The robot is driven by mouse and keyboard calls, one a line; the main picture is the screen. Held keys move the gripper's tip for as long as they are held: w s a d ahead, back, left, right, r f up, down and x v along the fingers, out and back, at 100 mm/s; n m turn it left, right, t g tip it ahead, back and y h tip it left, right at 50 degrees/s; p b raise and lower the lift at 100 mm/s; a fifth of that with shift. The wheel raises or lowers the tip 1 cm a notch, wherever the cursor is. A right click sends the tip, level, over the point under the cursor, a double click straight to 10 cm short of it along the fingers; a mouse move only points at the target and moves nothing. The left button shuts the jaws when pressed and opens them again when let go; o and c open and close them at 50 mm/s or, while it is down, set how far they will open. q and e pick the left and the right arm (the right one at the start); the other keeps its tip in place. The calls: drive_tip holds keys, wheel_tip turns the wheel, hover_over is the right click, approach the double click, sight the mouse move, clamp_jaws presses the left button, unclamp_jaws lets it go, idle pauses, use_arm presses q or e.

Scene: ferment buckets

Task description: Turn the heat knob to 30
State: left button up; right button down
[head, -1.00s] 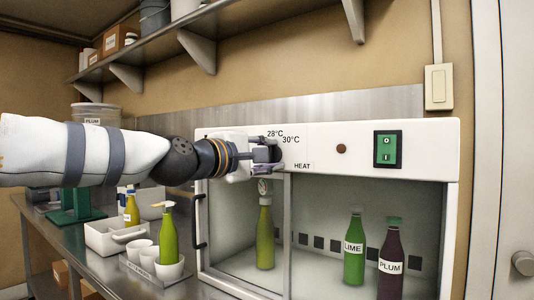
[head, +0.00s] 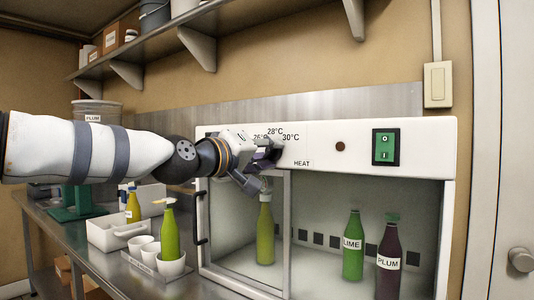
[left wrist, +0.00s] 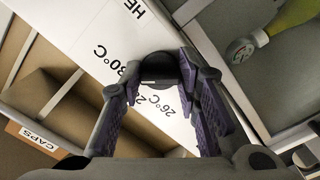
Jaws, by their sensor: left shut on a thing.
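The heat knob (left wrist: 160,66) is dark and round, on the white front panel of the incubator cabinet (head: 360,155). My left gripper (head: 268,158) is at the panel, and the wrist view shows its two purple-padded fingers (left wrist: 158,82) shut on the knob from both sides. The 28°C and 30°C marks (head: 290,138) show above and right of the gripper; the 26°C mark is partly covered. The wrist view also shows the 30°C print (left wrist: 108,63). The knob's pointer is hidden, so its setting cannot be read. My right gripper is not in view.
The cabinet's glass front shows a yellow-green bottle (head: 265,235), a LIME bottle (head: 353,255) and a PLUM bottle (head: 389,262). A green power switch (head: 386,147) is right of the knob. A white tray (head: 108,235) and cups stand on the steel bench at left.

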use_arm(q)
drive_tip(key=shift+a+r+m, duration=0.1)
drive_tip(key=shift+r+m, duration=0.05)
drive_tip(key=shift+m, duration=0.35)
drive_tip(key=o, duration=1.2)
drive_tip(key=shift+c, duration=0.2)
drive_tip(key=v, duration=1.2)
